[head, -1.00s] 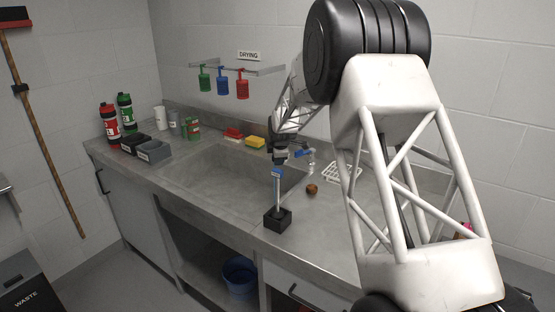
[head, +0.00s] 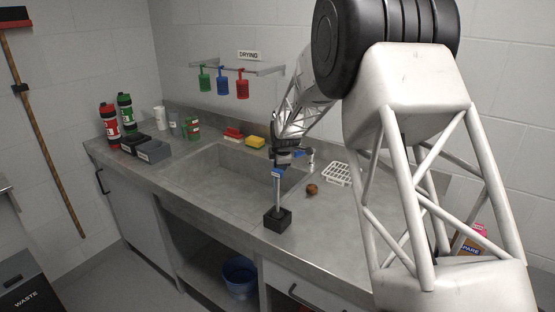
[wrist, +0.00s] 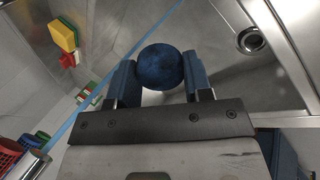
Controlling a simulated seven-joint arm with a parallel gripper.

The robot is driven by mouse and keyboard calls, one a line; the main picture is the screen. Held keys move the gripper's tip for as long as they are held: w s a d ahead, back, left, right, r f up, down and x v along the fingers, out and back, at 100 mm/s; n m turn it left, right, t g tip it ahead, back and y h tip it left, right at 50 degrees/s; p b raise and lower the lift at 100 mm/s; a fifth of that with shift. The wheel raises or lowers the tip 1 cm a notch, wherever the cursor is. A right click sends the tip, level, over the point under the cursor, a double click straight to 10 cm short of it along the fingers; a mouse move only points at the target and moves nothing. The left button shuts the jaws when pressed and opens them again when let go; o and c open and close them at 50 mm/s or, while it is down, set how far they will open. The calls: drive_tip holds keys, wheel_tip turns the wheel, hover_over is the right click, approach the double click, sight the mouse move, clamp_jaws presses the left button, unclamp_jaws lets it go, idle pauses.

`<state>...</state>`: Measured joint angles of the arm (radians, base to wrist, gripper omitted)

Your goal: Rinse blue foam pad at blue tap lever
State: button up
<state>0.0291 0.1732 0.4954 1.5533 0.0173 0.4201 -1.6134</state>
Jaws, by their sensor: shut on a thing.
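My gripper (wrist: 160,85) is shut on a round, dark blue foam pad (wrist: 160,67), held between its two blue fingers in the wrist view. In the head view, my gripper (head: 285,160) is at the right back part of the sink, beside the tap. The tap's blue lever (head: 298,153) shows just right of it, partly covered. In the wrist view a long thin blue bar (wrist: 90,107) runs past the gripper's left side, by a metal cylinder; I cannot tell whether it is the lever. The pad is hidden in the head view.
The sink basin (head: 205,175) lies to the left, and its drain (wrist: 251,40) shows in the wrist view. A post with a blue top stands in a black block (head: 277,220) on the front counter. A white rack (head: 338,174), a brown ball (head: 312,189) and a yellow sponge (head: 254,142) are nearby.

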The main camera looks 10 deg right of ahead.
drive_tip(key=shift+s, duration=1.5)
drive_tip(key=shift+s, duration=0.1)
idle(0.6)
drive_tip(key=s+r, duration=0.4)
drive_tip(key=s, duration=0.1)
idle(0.6)
drive_tip(key=shift+w+m+h, duration=0.15)
drive_tip(key=shift+m+h, duration=0.15)
drive_tip(key=shift+m, duration=0.3)
idle(0.4)
drive_tip(key=d+r+m+g+h, duration=0.2)
drive_tip(key=m+g, duration=0.1)
drive_tip(key=m, duration=0.5)
drive_tip(key=w+d+r+m+g+h, duration=0.1)
drive_tip(key=d+r+m+g+h, duration=0.1)
drive_tip(key=m, duration=0.6)
drive_tip(key=shift+w+d+r+m+g+h, duration=0.25)
drive_tip(key=shift+r+m+g+h, duration=0.15)
drive_tip(key=shift+r+g+h, duration=0.1)
